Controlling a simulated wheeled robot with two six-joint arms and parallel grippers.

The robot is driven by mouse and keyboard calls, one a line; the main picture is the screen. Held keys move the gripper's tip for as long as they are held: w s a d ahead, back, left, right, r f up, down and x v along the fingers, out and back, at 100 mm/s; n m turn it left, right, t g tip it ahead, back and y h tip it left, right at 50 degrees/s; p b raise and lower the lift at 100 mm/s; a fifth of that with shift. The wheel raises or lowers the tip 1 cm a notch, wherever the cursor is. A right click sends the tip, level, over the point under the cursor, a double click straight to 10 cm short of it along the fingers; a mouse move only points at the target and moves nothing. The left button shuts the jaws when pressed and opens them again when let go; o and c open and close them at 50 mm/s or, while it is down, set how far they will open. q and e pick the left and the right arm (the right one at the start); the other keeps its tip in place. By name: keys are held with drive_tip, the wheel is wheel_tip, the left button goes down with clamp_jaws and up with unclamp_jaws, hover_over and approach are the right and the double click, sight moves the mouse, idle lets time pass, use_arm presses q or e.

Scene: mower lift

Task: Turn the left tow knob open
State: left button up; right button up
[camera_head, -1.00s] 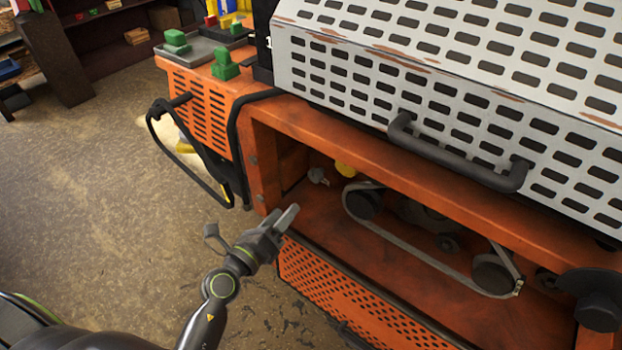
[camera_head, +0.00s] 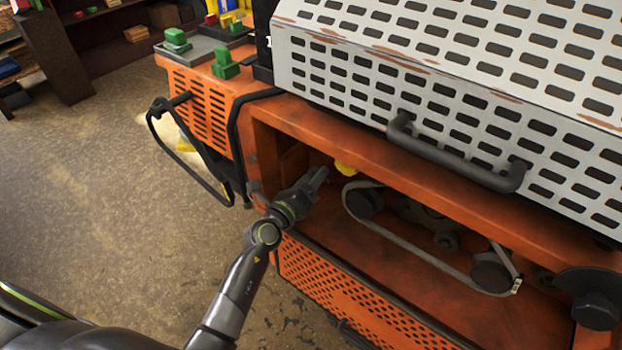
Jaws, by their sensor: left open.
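My left gripper (camera_head: 314,180) reaches into the left end of the machine's open orange compartment (camera_head: 400,262). It is open, with its fingers pointing up and to the right. A small grey knob-like fitting on the compartment's back wall, seen there earlier, is now mostly hidden behind the fingers. I cannot tell whether the fingers touch it or are around it. A yellow knob (camera_head: 346,168) shows just right of the fingertips, near the compartment's top edge. Neither fitting carries a readable label. My right gripper is not in view.
A belt (camera_head: 412,250) runs over pulleys right of my gripper. The orange frame edge (camera_head: 350,148) and a white slotted cover (camera_head: 350,85) with a dark handle (camera_head: 455,160) overhang the opening. A black bar loop (camera_head: 180,160) sticks out at left.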

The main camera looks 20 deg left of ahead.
use_arm(q)
drive_tip(key=c, duration=1)
drive_tip(key=shift+r+n+p, duration=0.25)
drive_tip(key=shift+n+p, duration=0.45)
drive_tip(key=shift+p, duration=0.4)
drive_tip(key=n+p, duration=0.5)
drive_tip(key=p, duration=0.1)
drive_tip(key=shift+r+n+g, duration=0.1)
drive_tip(key=shift+n+g, duration=0.3)
drive_tip(key=n+p, duration=0.4)
drive_tip(key=n, duration=0.1)
drive_tip(key=shift+a+g+h+p, duration=0.1)
drive_tip(key=shift+g+h+p, duration=0.2)
drive_tip(key=shift+p, duration=0.1)
drive_tip(key=shift+f+n+p, duration=0.2)
drive_tip(key=shift+n+p, duration=1.05)
drive_tip(key=shift+n, duration=0.35)
drive_tip(key=o, duration=1)
